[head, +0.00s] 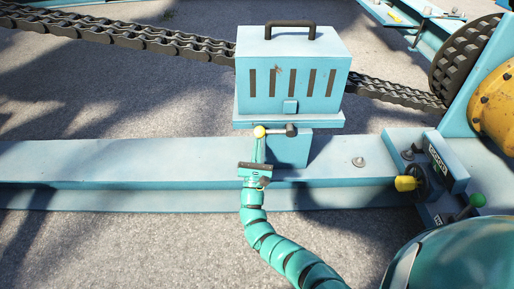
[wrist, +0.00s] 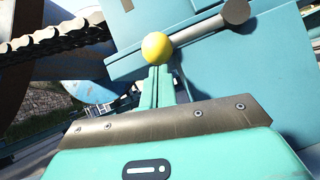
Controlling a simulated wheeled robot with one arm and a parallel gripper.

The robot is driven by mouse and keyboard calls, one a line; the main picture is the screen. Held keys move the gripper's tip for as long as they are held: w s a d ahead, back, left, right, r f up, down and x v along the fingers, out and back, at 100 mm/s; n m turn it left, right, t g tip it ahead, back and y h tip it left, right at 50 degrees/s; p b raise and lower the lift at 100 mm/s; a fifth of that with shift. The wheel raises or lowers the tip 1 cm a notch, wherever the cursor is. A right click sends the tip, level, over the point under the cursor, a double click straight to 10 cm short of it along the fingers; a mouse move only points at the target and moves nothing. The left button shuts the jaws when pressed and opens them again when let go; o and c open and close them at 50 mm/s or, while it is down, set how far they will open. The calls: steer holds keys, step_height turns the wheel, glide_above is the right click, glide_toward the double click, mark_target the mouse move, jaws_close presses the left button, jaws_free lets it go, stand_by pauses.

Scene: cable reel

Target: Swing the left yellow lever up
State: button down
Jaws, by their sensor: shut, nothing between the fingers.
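The left yellow lever has a round yellow knob (head: 259,131) at its left end and a grey bar running right to a dark pivot end, in front of the blue box's stand. The bar lies about level in the head view. In the wrist view the yellow knob (wrist: 157,48) and its bar show just beyond my fingers. My gripper (head: 258,150) is shut and empty, with teal fingers pointing up at the knob from below. In the wrist view the fingertips (wrist: 159,72) appear right under the knob; I cannot tell whether they touch it.
A vented blue box (head: 292,85) with a black handle stands above the lever. A heavy chain (head: 130,36) runs behind it. A blue beam (head: 110,165) crosses the view. At right are a yellow-handled valve (head: 406,183), a green knob (head: 477,200) and a yellow drum (head: 496,105).

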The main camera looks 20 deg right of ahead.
mark_target(256, 128)
steer(key=shift+r, duration=0.15)
steer(key=r+m+g+h+p, duration=0.1)
steer(key=r+m+g, duration=0.1)
steer(key=m, duration=0.2)
steer(key=r+m+g+h+p, duration=0.2)
steer(key=r+m, duration=0.1)
steer(key=m, duration=0.1)
steer(key=r+m+g+h+p, duration=0.2)
steer(key=r+m, duration=0.1)
steer(key=m, duration=0.1)
steer(key=shift+a+r, duration=0.1)
steer(key=shift+a, duration=0.1)
steer(key=s+d+r+m+g+y+p, duration=0.2)
steer(key=d+r+m+g+p, duration=0.3)
steer(key=m+p, duration=0.5)
steer(key=shift+d+r+m+g+y, duration=0.3)
steer(key=shift+d+r, duration=0.75)
steer(key=shift+r, duration=0.05)
steer(key=shift+d, duration=0.15)
